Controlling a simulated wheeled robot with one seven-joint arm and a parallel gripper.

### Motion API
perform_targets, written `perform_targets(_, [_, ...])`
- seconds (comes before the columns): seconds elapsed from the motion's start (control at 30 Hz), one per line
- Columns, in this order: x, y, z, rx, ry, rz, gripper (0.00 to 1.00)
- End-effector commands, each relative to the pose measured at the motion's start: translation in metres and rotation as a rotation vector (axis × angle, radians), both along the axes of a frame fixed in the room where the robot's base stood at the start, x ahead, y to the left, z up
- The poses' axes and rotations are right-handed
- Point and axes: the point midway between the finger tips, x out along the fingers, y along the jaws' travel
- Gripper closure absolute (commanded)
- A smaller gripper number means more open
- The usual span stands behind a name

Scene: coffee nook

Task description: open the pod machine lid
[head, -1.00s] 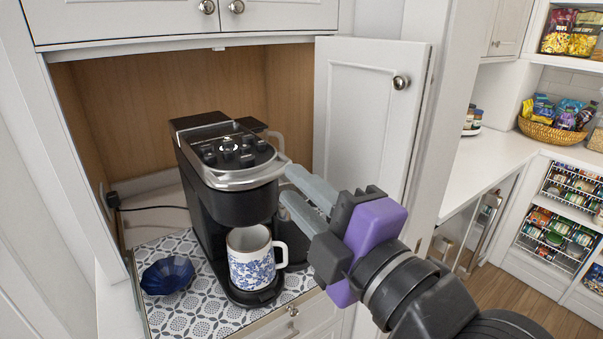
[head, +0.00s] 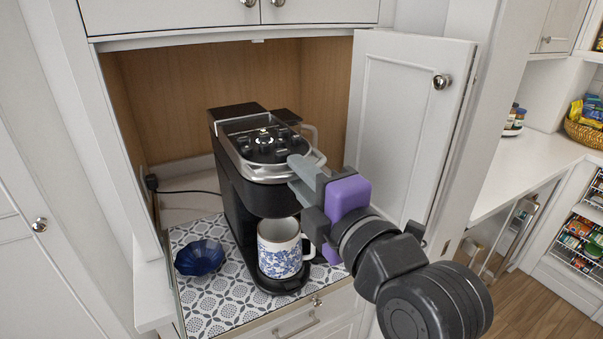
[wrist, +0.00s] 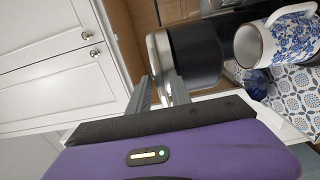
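The black pod machine (head: 235,200) stands in the cabinet nook, with a silver-rimmed lid (head: 262,146) that looks down. Its silver front rim also shows in the wrist view (wrist: 153,48). My gripper (head: 297,172) is at the front right of the lid, level with the rim. In the wrist view my gripper (wrist: 160,80) has its two grey fingers apart, with the lower part of the silver rim showing between them. I cannot tell whether either finger touches it. In the head view one finger hides most of the other.
A blue-patterned white mug (head: 280,255) stands under the spout, just below my gripper. A dark blue bowl (head: 200,257) sits left on the patterned mat (head: 215,305). The open cabinet door (head: 405,120) stands close on the right, behind my arm.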

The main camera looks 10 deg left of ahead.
Motion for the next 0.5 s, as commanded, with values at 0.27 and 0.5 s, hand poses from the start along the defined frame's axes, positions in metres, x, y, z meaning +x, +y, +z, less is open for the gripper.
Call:
perform_targets(0.27, [0.0001, -0.0002, -0.0002, 0.000, 0.000, 0.000, 0.89])
perform_targets(0.5, [0.0000, -0.0002, -0.0003, 0.000, 0.000, -0.001, 1.00])
